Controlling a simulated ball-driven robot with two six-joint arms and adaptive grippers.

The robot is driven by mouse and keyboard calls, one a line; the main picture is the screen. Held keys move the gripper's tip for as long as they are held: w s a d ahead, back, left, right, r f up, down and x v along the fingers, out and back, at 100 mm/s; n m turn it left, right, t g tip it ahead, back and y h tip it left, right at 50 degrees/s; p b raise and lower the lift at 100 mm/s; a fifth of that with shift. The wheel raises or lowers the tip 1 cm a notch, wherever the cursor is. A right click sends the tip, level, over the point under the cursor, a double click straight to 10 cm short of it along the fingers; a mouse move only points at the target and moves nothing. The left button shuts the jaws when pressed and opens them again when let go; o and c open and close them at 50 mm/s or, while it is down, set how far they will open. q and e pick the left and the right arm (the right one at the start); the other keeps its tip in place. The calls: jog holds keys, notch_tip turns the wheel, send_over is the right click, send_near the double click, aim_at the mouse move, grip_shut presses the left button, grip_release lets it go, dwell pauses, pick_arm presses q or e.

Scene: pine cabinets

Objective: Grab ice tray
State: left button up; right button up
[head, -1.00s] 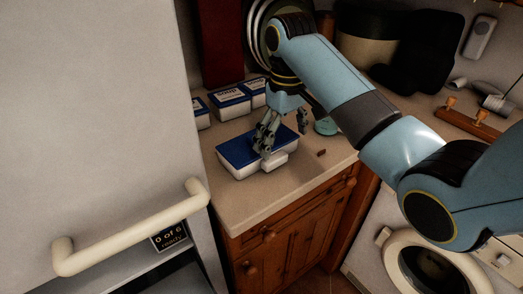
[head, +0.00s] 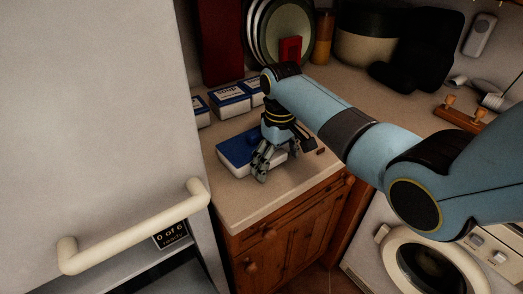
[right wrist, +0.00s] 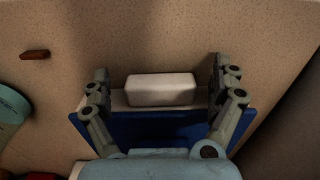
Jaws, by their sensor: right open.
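The ice tray, a white tray with a blue top, lies on the counter in the head view (head: 236,153), near the front edge. Its white block-like handle (right wrist: 160,89) juts from one side in the right wrist view. My right gripper (head: 266,170) points down over the tray's front side and hides the handle and part of the blue top in the head view. In the right wrist view the right gripper (right wrist: 160,75) is open, with one finger on each side of the handle and gaps to it. My left gripper is not in view.
Soup boxes (head: 230,98) stand behind the tray. A small brown piece (right wrist: 34,54) and a teal round object (right wrist: 10,108) lie beside it. A white door with a long handle (head: 130,230) fills the left. Plates (head: 278,30) and pots stand at the back.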

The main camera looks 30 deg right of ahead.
jog(key=c, duration=1.4)
jog(key=shift+r, duration=0.1)
